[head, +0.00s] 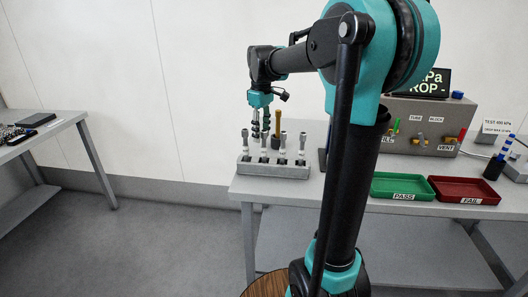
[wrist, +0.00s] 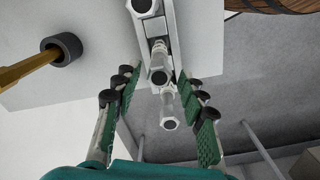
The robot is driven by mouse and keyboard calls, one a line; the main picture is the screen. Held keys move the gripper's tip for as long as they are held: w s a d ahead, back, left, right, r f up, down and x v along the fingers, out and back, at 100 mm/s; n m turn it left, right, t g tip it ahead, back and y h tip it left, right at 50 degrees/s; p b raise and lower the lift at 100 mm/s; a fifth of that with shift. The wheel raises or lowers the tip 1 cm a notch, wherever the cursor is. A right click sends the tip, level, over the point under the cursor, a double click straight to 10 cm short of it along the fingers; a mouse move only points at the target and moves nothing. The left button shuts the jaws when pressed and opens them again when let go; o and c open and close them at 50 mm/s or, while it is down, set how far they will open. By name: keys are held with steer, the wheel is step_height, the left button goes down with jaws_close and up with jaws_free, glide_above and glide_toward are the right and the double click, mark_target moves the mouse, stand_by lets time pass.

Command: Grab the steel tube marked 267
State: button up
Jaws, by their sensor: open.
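Several steel tubes stand upright in a grey rack (head: 273,170) near the table's left end. One is the leftmost tube (head: 245,140), another the rightmost tube (head: 302,147). Labels show as white bands, but no number is legible, so I cannot tell which is 267. My gripper (head: 261,128) points down over the left half of the rack and partly hides a tube there. In the wrist view my gripper (wrist: 156,85) has its fingers spread. A tube (wrist: 168,108) and a second tube (wrist: 158,68) show between them; contact cannot be told.
A brass-handled tool (head: 276,124) stands behind the rack, also in the wrist view (wrist: 35,65). A green PASS tray (head: 400,187), a red FAIL tray (head: 465,190) and a grey test box (head: 428,122) are to the right. Another table (head: 45,135) stands far left.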

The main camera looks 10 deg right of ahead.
mark_target(264, 149)
steer(key=shift+s+d+f, duration=0.1)
steer(key=shift+d+f, duration=0.1)
steer(key=shift+f, duration=1.55)
steer(key=shift+s+d+f, duration=0.1)
steer(key=shift+d+f, duration=0.05)
steer(key=shift+f, duration=1.6)
jaws_close()
